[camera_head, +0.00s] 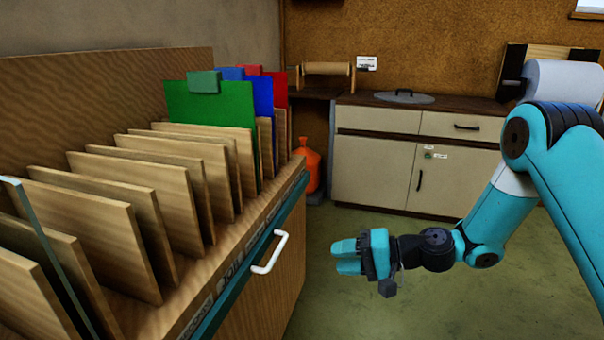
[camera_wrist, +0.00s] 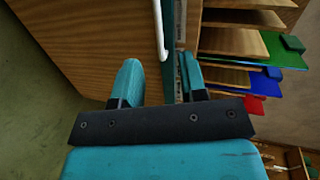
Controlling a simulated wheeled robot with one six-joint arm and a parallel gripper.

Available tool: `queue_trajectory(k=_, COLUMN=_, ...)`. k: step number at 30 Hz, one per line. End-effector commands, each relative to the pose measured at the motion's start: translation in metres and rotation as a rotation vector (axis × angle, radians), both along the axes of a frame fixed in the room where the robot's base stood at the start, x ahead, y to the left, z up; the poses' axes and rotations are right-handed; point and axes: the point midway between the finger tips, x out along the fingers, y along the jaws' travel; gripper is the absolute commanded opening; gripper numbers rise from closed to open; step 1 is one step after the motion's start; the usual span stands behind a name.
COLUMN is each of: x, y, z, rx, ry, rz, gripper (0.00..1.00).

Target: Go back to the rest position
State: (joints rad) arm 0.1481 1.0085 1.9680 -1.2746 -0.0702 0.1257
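My gripper (camera_head: 346,257) hangs over the green floor in the head view, to the right of the wooden rack (camera_head: 272,283) and apart from it. In the wrist view my gripper (camera_wrist: 160,84) has its two teal fingers apart, with nothing held between them. A white handle (camera_head: 270,254) is on the rack's front, left of my gripper. The handle also shows in the wrist view (camera_wrist: 160,30), beyond the fingers. My arm reaches in from the right, bent at the elbow.
The rack holds wooden dividers, a green sheet (camera_head: 212,108), a blue sheet (camera_head: 263,100), a red sheet (camera_head: 281,90) and a clear pane (camera_head: 50,255). An orange gas bottle (camera_head: 310,168) stands past the rack. A cabinet (camera_head: 375,165) lines the back. Floor between is clear.

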Motion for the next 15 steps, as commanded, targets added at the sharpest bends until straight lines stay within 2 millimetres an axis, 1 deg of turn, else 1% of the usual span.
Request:
queue_trajectory(k=1, x=-0.009, y=0.009, z=0.019, rx=-0.048, ry=-0.034, rz=0.055, gripper=0.39)
queue_trajectory(k=3, x=-0.028, y=0.020, z=0.042, rx=-0.135, ry=-0.074, rz=0.141, gripper=0.39)
queue_trajectory(k=5, x=-0.047, y=0.027, z=0.060, rx=-0.216, ry=-0.107, rz=0.216, gripper=0.39)
queue_trajectory(k=7, x=-0.072, y=0.032, z=0.079, rx=-0.312, ry=-0.143, rz=0.296, gripper=0.39)
queue_trajectory(k=8, x=-0.083, y=0.033, z=0.087, rx=-0.352, ry=-0.158, rz=0.328, gripper=0.39)
queue_trajectory(k=9, x=-0.098, y=0.033, z=0.097, rx=-0.406, ry=-0.176, rz=0.370, gripper=0.39)
queue_trajectory(k=11, x=-0.122, y=0.032, z=0.110, rx=-0.485, ry=-0.201, rz=0.425, gripper=0.39)
queue_trajectory(k=12, x=-0.137, y=0.029, z=0.118, rx=-0.537, ry=-0.218, rz=0.457, gripper=0.39)
queue_trajectory(k=15, x=-0.174, y=0.020, z=0.134, rx=-0.656, ry=-0.250, rz=0.523, gripper=0.39)
